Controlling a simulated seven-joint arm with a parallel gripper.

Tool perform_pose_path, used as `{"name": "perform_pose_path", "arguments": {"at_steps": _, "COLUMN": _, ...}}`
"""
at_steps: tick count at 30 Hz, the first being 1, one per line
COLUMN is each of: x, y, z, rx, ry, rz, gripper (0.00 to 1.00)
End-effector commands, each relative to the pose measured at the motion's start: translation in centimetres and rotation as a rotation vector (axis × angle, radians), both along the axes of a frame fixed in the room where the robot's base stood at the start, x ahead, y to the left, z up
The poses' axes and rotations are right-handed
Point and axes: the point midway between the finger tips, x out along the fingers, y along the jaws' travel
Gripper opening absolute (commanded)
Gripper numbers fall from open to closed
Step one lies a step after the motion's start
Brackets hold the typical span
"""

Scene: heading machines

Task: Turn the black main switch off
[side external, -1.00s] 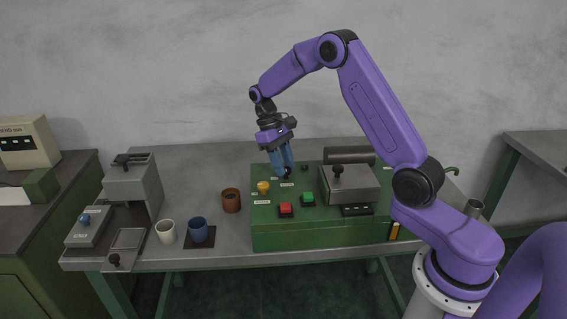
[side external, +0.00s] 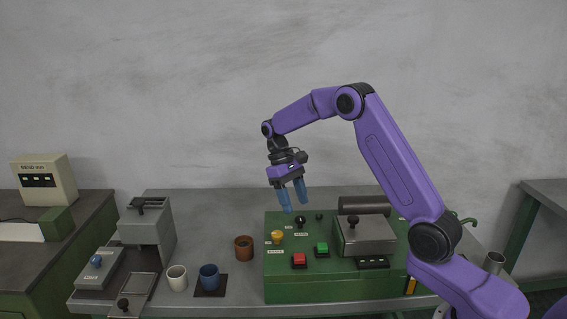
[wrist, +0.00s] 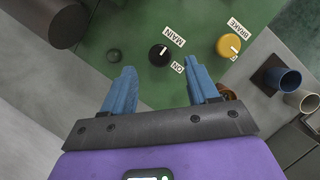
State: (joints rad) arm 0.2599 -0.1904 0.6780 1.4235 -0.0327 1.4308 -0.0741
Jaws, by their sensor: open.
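The black main switch (wrist: 159,55) is a round knob with a white pointer line on the green machine panel, beside labels reading MAIN and ON. In the wrist view its line points toward the MAIN label side, up and right. It also shows in the side view (side external: 300,222), small and dark, at the back of the panel. My gripper (side external: 294,206) is open and empty, with blue fingers pointing down above and slightly behind the switch. In the wrist view the switch lies ahead of the gap between the fingertips (wrist: 163,80), and nothing touches it.
A yellow brake knob (wrist: 229,46) sits beside the switch. A red button (side external: 299,259) and a green button (side external: 321,248) are in front. A grey block with a dark cylinder (side external: 364,205) stands to the right. Cups, including a brown one (side external: 244,247), stand left.

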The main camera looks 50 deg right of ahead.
Motion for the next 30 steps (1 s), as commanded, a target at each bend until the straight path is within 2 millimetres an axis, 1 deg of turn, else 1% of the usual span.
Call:
{"name": "perform_pose_path", "arguments": {"at_steps": 1, "x": 0.5, "y": 0.0, "z": 1.0, "rx": 0.000, "ry": -0.004, "rz": -0.001, "gripper": 0.59}}
{"name": "perform_pose_path", "arguments": {"at_steps": 3, "x": 1.0, "y": 0.0, "z": 2.2, "rx": -0.001, "ry": -0.005, "rz": 0.000, "gripper": 0.59}}
{"name": "perform_pose_path", "arguments": {"at_steps": 15, "x": 3.2, "y": 0.1, "z": 7.6, "rx": -0.001, "ry": -0.002, "rz": 0.000, "gripper": 0.59}}
{"name": "perform_pose_path", "arguments": {"at_steps": 22, "x": 4.1, "y": 0.1, "z": 9.9, "rx": -0.001, "ry": -0.001, "rz": 0.001, "gripper": 0.59}}
{"name": "perform_pose_path", "arguments": {"at_steps": 30, "x": 4.9, "y": 0.1, "z": 11.7, "rx": -0.001, "ry": -0.001, "rz": 0.001, "gripper": 0.59}}
